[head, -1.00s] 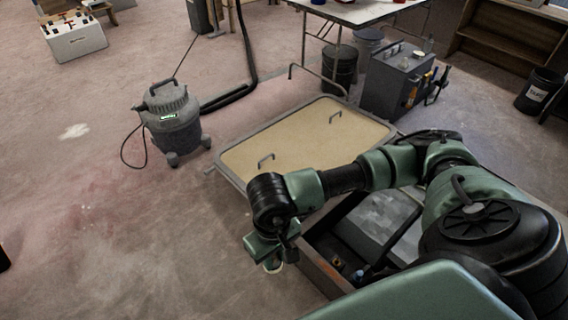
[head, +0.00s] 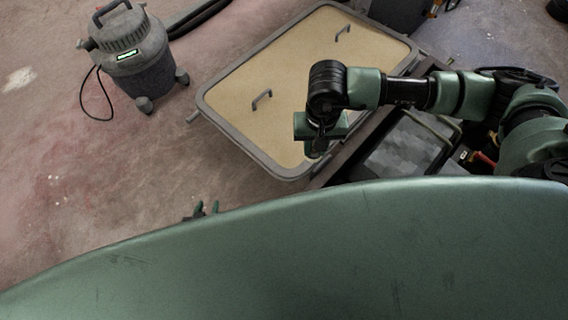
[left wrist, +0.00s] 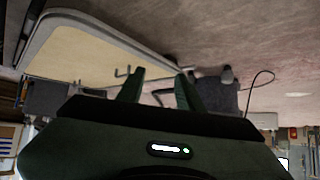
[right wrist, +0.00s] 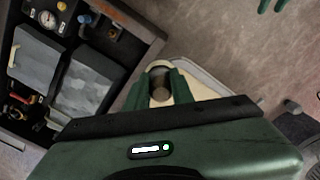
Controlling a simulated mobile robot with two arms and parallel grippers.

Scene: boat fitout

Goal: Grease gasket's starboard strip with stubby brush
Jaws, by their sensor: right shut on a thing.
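The hatch lid (head: 300,60) is a cream panel with two grey handles and a grey border (head: 232,127); I cannot tell which part of that border is gasket. My right gripper (head: 316,148) hangs near the lid's front right corner. In the right wrist view it (right wrist: 161,88) is shut on a short, round brown thing with a cream ring, probably the stubby brush (right wrist: 160,90); its bristles are not clear. My left gripper (head: 207,210) shows only its fingertips above my green body. In the left wrist view it (left wrist: 160,90) is open and empty.
An open dark bay (right wrist: 90,40) beside the lid holds grey boxes (right wrist: 75,85), a gauge (right wrist: 47,18) and small coloured parts. A grey shop vacuum (head: 135,60) with cord and hose stands left of the lid.

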